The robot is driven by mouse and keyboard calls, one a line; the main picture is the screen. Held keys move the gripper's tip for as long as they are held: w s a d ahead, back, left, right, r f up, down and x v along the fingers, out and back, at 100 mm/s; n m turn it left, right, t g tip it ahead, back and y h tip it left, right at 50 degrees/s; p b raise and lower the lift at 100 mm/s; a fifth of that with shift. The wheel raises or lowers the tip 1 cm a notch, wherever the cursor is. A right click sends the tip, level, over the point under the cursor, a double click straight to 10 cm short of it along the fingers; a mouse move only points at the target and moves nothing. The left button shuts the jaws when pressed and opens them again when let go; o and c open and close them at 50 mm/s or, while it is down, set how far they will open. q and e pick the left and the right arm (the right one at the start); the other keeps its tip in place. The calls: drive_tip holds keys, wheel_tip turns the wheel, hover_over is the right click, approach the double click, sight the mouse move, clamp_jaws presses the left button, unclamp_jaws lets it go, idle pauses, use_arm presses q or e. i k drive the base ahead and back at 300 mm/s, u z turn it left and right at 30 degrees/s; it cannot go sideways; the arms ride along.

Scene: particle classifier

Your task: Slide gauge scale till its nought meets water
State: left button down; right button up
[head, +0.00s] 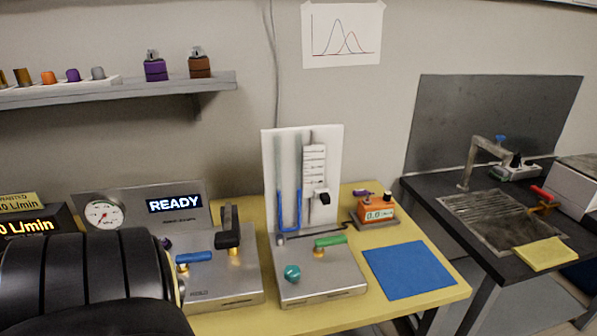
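The gauge is a white upright board (270,150) carrying a U-shaped tube with blue water (290,228) in its lower part. The water tops in the two legs look about level, near the lower part of the scale. The white scale (314,165) with dark marks sits just right of the tube's right leg. A black knob (322,198) is at the scale's lower right. The marks are too small to tell which is nought or how it lines up with the water. Neither gripper shows in the head view.
The gauge's metal base has a green-handled valve (328,241) and a teal knob (292,272). A metal unit (225,280) with a blue lever stands left, an orange meter (377,210) right. A blue mat (408,268) lies bare. A large black ribbed shape fills the lower left.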

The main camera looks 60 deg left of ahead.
sight(313, 155)
drive_tip(key=u, duration=1.7)
